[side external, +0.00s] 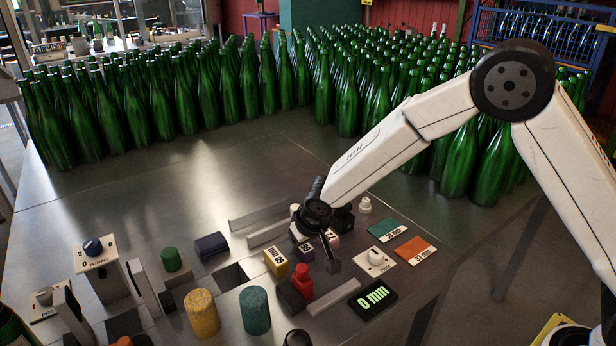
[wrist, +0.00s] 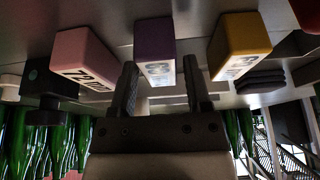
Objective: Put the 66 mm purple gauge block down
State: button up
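The purple gauge block (wrist: 154,38) stands in the row between a pink block and a yellow block. In the wrist view it lies between my two fingertips, with a visible gap on the right and its left edge close to the left finger. My gripper (wrist: 160,72) looks open. In the side view the purple block (side external: 303,253) is partly hidden by my gripper (side external: 324,250), which is low over the row. Whether its underside touches the surface is hard to tell.
The yellow block (side external: 276,262) and pink block (wrist: 85,55) are close neighbours. A red-knobbed piece (side external: 302,281), a grey bar (side external: 333,297) and a display reading 0 mm (side external: 373,298) are in front. Green bottles (side external: 180,95) crowd the back. The metal table (side external: 150,205) is clear at left-centre.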

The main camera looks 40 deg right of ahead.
jog(key=shift+o, duration=0.5)
jog(key=shift+r, duration=0.2)
jog(key=v, duration=1.2)
dwell(0.4)
jog(key=s+d+f+g, duration=0.1)
jog(key=s+d+f, duration=0.1)
jog(key=s+d, duration=0.5)
jog(key=s+d+f+g, duration=0.1)
jog(key=s+d+f, duration=0.2)
jog(key=s+d, duration=0.4)
jog(key=s, duration=0.3)
jog(key=shift+s, duration=0.4)
